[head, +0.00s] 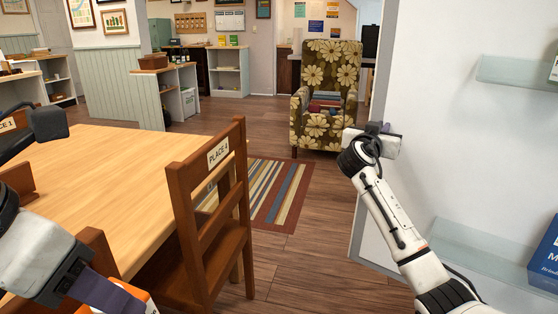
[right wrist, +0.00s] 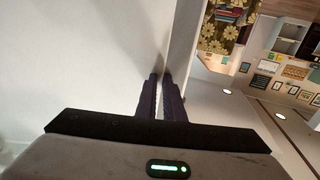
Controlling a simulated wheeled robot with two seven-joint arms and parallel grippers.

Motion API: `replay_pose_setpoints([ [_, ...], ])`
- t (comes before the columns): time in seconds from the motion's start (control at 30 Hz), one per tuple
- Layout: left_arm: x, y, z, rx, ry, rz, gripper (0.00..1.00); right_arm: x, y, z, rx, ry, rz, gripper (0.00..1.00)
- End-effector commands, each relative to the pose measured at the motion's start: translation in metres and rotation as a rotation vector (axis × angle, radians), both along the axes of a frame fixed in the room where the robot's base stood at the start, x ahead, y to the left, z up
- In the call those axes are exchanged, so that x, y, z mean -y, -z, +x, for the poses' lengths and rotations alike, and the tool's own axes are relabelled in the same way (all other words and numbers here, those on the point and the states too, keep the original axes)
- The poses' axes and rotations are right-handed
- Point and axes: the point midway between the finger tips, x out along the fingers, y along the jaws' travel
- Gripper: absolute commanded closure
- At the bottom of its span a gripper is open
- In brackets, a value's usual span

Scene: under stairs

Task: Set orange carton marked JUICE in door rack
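The orange carton (head: 134,289) shows only in part at the bottom edge of the head view, with a white label that I cannot read. My left gripper (head: 113,299) has its dark purple fingers against it and appears shut on it; the fingertips are partly hidden. My right gripper (head: 386,138) is beside the edge of a white upright panel (head: 445,130). In the right wrist view its fingers (right wrist: 160,76) are close together with only a thin gap and nothing seen between them. No door rack can be made out for certain.
Glass shelves (head: 515,73) stand out at the right, and a blue box (head: 545,258) is on the lower one. A wooden table (head: 110,170) and a chair marked PLACE 4 (head: 213,190) stand at left. Floor is free between chair and panel; a flowered armchair (head: 325,80) stands beyond.

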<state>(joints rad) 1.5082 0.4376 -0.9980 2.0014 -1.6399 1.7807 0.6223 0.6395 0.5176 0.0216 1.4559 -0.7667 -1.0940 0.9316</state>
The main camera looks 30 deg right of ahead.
Motion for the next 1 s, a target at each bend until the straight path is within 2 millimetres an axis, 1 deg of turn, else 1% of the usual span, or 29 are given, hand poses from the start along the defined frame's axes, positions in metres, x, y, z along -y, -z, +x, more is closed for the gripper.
replay_pose_setpoints([
  [0.03, 0.001, 0.000, 0.000, 0.004, 0.001, -0.003, 1.00, 0.017, -0.007, -0.004, 0.010, 0.012, -0.010, 1.00],
  [0.1, 0.002, 0.000, 0.000, 0.003, 0.001, -0.004, 1.00, 0.022, -0.010, -0.006, 0.011, 0.015, -0.011, 1.00],
  [0.4, 0.003, -0.001, 0.001, 0.004, 0.000, -0.003, 1.00, 0.023, -0.012, -0.005, 0.013, 0.015, -0.012, 1.00],
  [0.53, 0.003, -0.002, 0.001, 0.004, 0.000, -0.003, 1.00, 0.017, -0.012, -0.005, 0.013, 0.011, -0.011, 1.00],
  [0.67, 0.003, -0.004, 0.000, 0.004, 0.000, -0.003, 1.00, -0.003, -0.013, -0.005, 0.012, 0.003, -0.012, 1.00],
  [0.77, 0.002, -0.006, 0.000, 0.003, 0.000, -0.003, 1.00, -0.027, -0.012, -0.006, 0.011, -0.008, -0.008, 1.00],
  [0.83, 0.001, -0.007, 0.000, 0.003, -0.001, -0.003, 1.00, -0.047, -0.011, -0.007, 0.007, -0.015, -0.005, 1.00],
  [1.0, 0.000, -0.009, 0.000, 0.003, -0.002, -0.003, 1.00, -0.085, -0.008, -0.023, 0.005, -0.016, -0.003, 1.00],
])
